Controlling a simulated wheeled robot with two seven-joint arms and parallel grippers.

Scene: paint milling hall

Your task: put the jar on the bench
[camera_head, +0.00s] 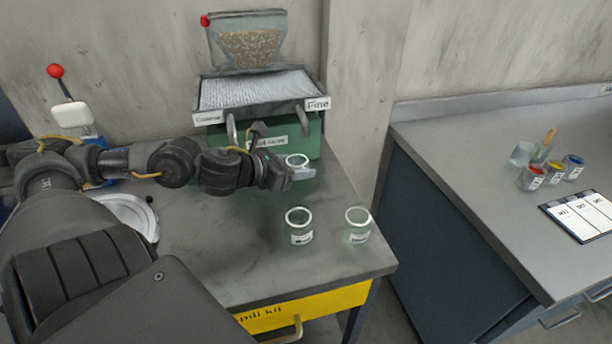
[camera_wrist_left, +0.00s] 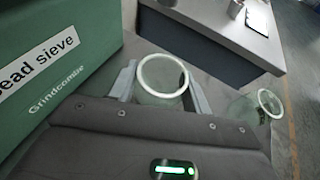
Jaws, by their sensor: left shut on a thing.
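A clear glass jar with a pale rim (camera_head: 297,160) is between the fingers of my left gripper (camera_head: 292,173), in front of the green sieve machine. In the left wrist view the jar (camera_wrist_left: 163,76) sits upright between both fingers, and the gripper (camera_wrist_left: 160,90) is shut on it. I cannot tell whether its base touches the surface, as the gripper hides it. The grey bench (camera_head: 225,270) lies under it. Another grey-topped bench (camera_head: 470,160) stands to the right. My right gripper is not in view.
Two more labelled jars stand near the front right of the bench, one left (camera_head: 299,226) and one right (camera_head: 357,225). The green bead sieve (camera_head: 312,140) stands close behind the held jar. Paint pots (camera_head: 531,177) and a clipboard (camera_head: 582,216) are on the right bench. A gap separates the benches.

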